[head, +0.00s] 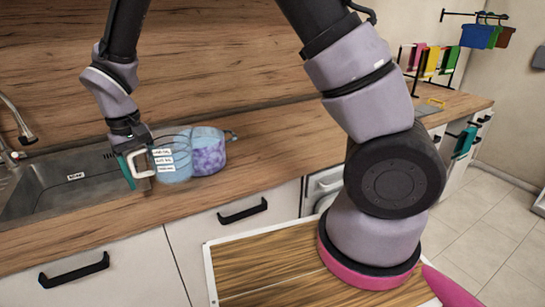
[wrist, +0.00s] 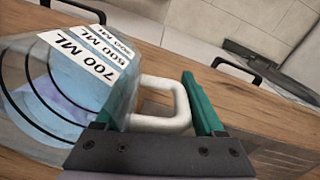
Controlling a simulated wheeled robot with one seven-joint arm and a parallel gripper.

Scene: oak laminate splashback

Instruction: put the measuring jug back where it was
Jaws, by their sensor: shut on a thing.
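The measuring jug (head: 172,172) is clear with dark rings, white volume labels and a white handle; bluish colour shows through it. It is over the wooden counter, just right of the sink. I cannot tell whether its base touches the counter. In the wrist view the jug (wrist: 60,100) fills the left side, tilted in the picture, with a 700 ML label readable. My gripper (head: 137,164) is at the jug's left side, shut on its white handle (wrist: 178,104). One teal finger (wrist: 203,105) shows beyond the handle; the other is mostly hidden.
A steel sink (head: 75,185) and faucet (head: 15,130) are to the left. The counter (head: 275,148) is clear to the right. Coloured cloths hang on a rack (head: 432,62) farther right.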

